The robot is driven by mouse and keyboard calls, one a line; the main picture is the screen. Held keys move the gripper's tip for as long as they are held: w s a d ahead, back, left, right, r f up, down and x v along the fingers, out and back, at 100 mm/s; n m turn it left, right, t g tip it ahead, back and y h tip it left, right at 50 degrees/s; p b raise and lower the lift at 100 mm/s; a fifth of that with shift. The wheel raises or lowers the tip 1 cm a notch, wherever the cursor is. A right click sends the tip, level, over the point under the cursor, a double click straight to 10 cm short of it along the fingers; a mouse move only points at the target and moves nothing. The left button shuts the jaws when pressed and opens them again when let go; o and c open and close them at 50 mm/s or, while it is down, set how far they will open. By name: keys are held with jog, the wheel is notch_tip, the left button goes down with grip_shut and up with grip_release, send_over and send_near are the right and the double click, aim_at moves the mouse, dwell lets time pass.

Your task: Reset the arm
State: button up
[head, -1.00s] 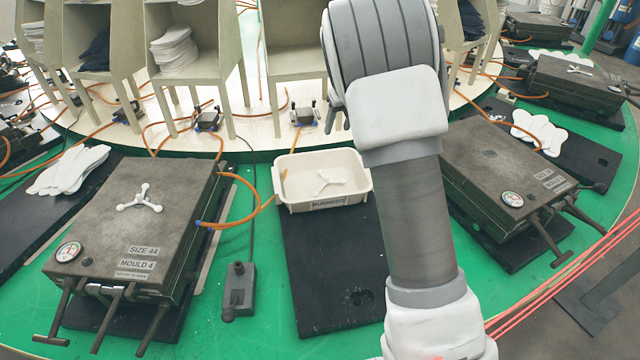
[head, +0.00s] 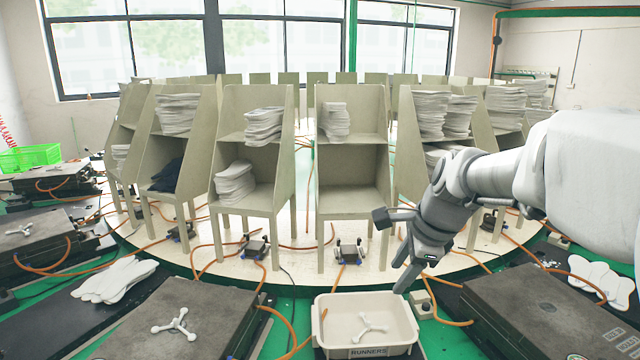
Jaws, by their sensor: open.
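My arm reaches in from the right edge of the head view. My gripper (head: 391,252) is at its end, right of the picture's middle, with its two fingers spread apart. It is open and I see nothing between the fingers. It hangs above and behind the white bin labelled RUNNERS (head: 368,352), apart from it. A white three-armed piece (head: 368,326) lies in the bin.
Shelf units (head: 254,196) with stacked insoles stand on the round carousel (head: 300,262) behind the gripper. A left mould (head: 205,338) bears another three-armed piece (head: 174,325). A right mould (head: 548,308) and white insoles (head: 604,280) lie below the arm.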

jog(key=s+n+h, duration=0.2)
jog(key=s+n, duration=1.6)
jog(key=s, duration=0.4)
jog(key=shift+s+a+f+n+t, duration=0.15)
jog(key=shift+s+f+n+t, duration=0.1)
jog(key=shift+n+t, duration=0.15)
jog(key=shift+r, duration=0.1)
